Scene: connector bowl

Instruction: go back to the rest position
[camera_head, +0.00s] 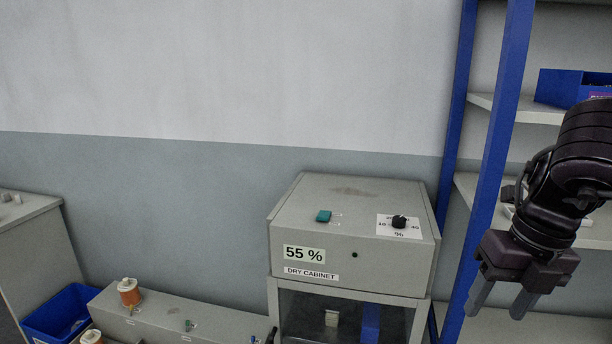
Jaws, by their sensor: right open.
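My right gripper (497,301) hangs at the right side of the head view, in front of the blue shelf frame. Its two grey fingers point down and are apart, with nothing between them. My left gripper is not in the head view.
A grey dry cabinet (345,222) marked 55 % stands in the middle, left of my right gripper. A shelf unit with a blue post (499,130) holds a blue bin (560,87). A grey bench (170,312) and another blue bin (62,312) are at lower left.

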